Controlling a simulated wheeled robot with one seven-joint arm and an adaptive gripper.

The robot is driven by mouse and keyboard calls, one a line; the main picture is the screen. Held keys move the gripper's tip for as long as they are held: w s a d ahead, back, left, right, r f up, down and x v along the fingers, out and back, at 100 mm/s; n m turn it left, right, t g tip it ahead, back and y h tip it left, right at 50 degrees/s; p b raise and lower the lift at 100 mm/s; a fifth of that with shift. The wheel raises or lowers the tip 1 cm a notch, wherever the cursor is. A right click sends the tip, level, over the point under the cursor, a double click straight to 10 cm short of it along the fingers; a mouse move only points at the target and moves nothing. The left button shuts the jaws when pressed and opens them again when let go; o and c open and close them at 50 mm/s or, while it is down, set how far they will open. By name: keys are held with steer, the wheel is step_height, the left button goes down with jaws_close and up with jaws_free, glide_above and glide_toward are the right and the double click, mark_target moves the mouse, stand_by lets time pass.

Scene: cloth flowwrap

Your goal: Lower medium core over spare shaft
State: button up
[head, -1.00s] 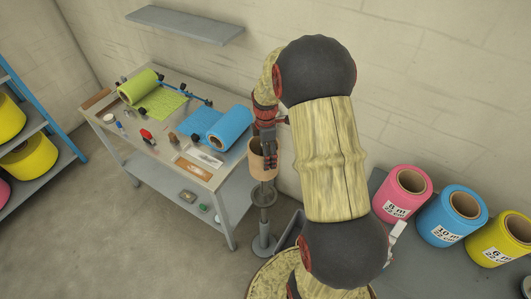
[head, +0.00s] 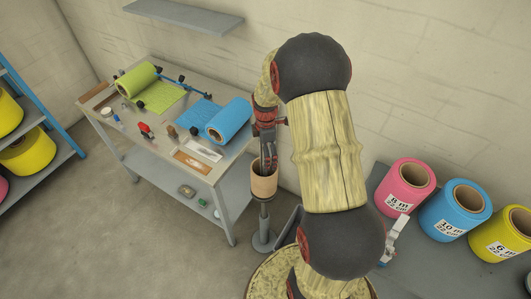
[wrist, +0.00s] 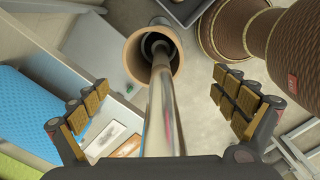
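The medium core (head: 264,187) is a tan cardboard tube. It stands upright at the top of the grey post of the spare shaft's stand (head: 263,241), left of my arm. In the wrist view the core (wrist: 133,62) is around the shiny metal shaft (wrist: 165,110), beyond my fingertips. My gripper (wrist: 162,100) is open, its padded fingers on either side of the shaft and clear of the core. In the head view my gripper (head: 267,160) is just above the core. The core's lower edge covers the stand's disc, so I cannot see how it sits there.
The grey workbench (head: 218,178) stands to the left, with a green roll (head: 135,78) and a blue roll (head: 230,120). Pink (head: 405,185), blue (head: 455,210) and yellow (head: 502,235) rolls stand at right. A blue-framed shelf (head: 45,125) is at far left. Floor between is clear.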

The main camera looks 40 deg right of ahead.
stand_by(0.3)
step_height(320, 180, up, 12)
stand_by(0.5)
stand_by(0.6)
